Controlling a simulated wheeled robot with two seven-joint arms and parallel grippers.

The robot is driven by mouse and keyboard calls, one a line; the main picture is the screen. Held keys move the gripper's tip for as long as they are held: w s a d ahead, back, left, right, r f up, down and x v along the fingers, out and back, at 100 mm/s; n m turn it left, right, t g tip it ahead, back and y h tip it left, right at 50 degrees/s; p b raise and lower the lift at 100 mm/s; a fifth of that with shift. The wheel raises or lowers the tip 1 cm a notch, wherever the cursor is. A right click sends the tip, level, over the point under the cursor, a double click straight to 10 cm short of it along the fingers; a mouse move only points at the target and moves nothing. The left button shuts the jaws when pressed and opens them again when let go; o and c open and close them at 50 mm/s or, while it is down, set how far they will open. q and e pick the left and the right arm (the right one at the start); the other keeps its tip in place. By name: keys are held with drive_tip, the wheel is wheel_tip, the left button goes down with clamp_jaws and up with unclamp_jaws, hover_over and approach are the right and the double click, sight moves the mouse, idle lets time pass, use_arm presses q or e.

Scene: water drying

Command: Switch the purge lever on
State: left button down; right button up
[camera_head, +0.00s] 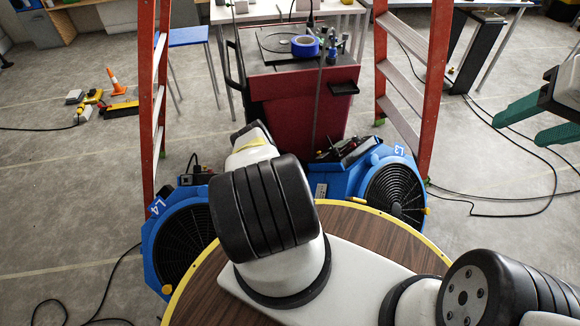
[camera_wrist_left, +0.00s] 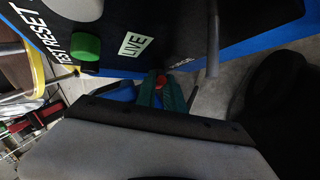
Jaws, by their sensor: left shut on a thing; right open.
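In the left wrist view a black panel (camera_wrist_left: 115,40) fills the top, with a label that seems to end in the letters of "PURGE", partly hidden. A small red piece (camera_wrist_left: 160,82) sits just below that label, likely the purge lever's tip. My left gripper (camera_wrist_left: 161,91) has its teal fingers shut on this red piece. The rest of the lever is hidden. In the head view my left gripper is not visible; a large white and black arm link of mine covers the middle. My right gripper (camera_head: 540,122) is open and empty at the right edge, above the floor.
The panel also carries a green button (camera_wrist_left: 86,46), a "LIVE" label (camera_wrist_left: 132,44) and a grey post (camera_wrist_left: 213,45). Orange ladders stand on both sides; cables cross the floor.

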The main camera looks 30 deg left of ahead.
use_arm(q)
drive_tip(key=shift+w+a, duration=0.15)
idle(0.3)
drive_tip(key=c, duration=1.5)
unclamp_jaws()
drive_tip(key=shift+o, duration=0.2)
drive_tip(key=shift+r, duration=0.1)
drive_tip(key=v, duration=0.7)
drive_tip(key=shift+r, duration=0.25)
drive_tip(key=shift+w+a, duration=0.15)
